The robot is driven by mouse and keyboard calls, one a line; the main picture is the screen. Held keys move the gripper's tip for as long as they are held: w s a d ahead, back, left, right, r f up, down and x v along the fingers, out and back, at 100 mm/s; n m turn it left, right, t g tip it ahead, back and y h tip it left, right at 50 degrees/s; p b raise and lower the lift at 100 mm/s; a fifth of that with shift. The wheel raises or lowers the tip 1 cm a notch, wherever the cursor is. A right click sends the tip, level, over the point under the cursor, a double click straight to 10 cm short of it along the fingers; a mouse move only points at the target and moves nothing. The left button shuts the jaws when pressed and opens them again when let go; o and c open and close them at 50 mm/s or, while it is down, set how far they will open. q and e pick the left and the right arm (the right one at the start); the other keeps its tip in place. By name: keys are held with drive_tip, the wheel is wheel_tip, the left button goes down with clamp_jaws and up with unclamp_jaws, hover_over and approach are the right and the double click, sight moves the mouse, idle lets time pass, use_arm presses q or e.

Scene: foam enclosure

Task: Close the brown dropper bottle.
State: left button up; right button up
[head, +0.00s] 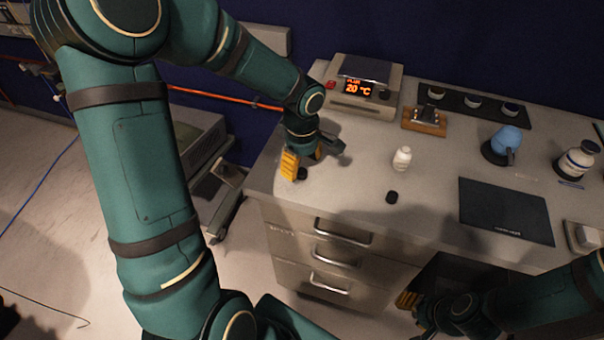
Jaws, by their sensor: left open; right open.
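I cannot make out a brown dropper bottle. A small white bottle (402,159) stands upright on the grey counter, and its top is too small to read clearly. A small black cap-like piece (391,197) lies in front of it near the counter's front edge. My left gripper (304,164) is open and points down at the counter's left end, left of the white bottle. A small dark object (302,174) shows by its fingers, too unclear to identify. My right gripper (414,308) is open, low in front of the counter and away from the bottle.
A hotplate-like device (366,88) reading 20 °C stands at the back. Behind are a black strip with several small pots (472,103) and a wooden block (425,122). A blue round flask (506,139), a white jar (577,160) and a dark flat panel (506,211) are right.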

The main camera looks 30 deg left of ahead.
sight(302, 171)
use_arm(q)
drive_tip(key=shift+f, duration=1.5)
drive_tip(key=c, duration=0.9)
